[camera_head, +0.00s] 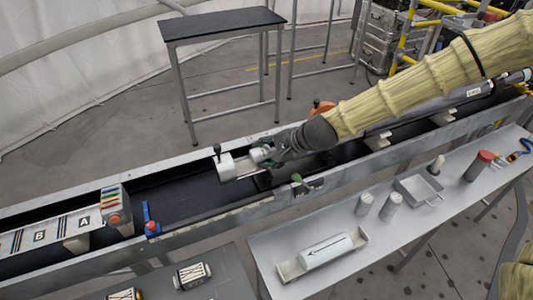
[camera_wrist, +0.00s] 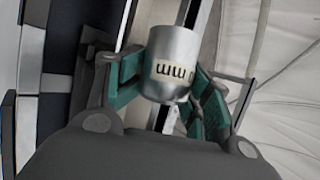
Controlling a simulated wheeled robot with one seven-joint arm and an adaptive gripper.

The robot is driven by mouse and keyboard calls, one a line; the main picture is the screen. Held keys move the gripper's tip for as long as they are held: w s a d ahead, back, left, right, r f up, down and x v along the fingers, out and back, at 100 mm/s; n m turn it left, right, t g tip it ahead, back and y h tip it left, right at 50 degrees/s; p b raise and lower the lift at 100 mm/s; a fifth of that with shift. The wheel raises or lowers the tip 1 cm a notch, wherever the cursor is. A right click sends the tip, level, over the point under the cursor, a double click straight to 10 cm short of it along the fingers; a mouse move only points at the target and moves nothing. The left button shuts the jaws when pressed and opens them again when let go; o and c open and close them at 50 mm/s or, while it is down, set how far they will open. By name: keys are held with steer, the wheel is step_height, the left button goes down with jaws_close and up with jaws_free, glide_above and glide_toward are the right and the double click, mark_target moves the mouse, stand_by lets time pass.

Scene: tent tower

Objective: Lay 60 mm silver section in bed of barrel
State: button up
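The silver section (camera_head: 262,154) is a short metal cylinder. In the wrist view the silver section (camera_wrist: 174,52) carries a pale label with dark letters, partly reading "mm". My gripper (camera_head: 268,153) has its teal finger pads on both sides of it, and in the wrist view my gripper (camera_wrist: 168,85) appears shut on it. The bed of the barrel (camera_head: 185,190) is a long dark trough with grey side walls. My gripper holds the section over the trough, beside a white block (camera_head: 239,166) with a black knob. Whether the section touches the bed is hidden.
A front bench (camera_head: 420,215) carries a tray with a white arrow-marked cylinder (camera_head: 324,252), two small grey cylinders (camera_head: 389,207), a metal pan (camera_head: 418,189) and a red-topped can (camera_head: 478,166). Panels marked A and B (camera_head: 60,233) fill the trough's left end. A dark table (camera_head: 220,24) stands behind.

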steer(key=shift+o, duration=0.2)
steer(key=shift+s+d+f, duration=0.15)
steer(key=shift+s+f, duration=0.15)
steer(key=shift+f, duration=0.5)
steer(key=shift+d, duration=0.15)
steer(key=shift+w+r, duration=0.25)
steer(key=shift+r, duration=0.2)
steer(key=shift+r, duration=0.1)
steer(key=shift+s+d+r, duration=0.2)
steer(key=shift+d+r, duration=0.15)
steer(key=shift+r, duration=0.1)
steer(key=v, duration=1)
steer(key=shift+s+d+r, duration=0.15)
steer(key=shift+d+r, duration=0.05)
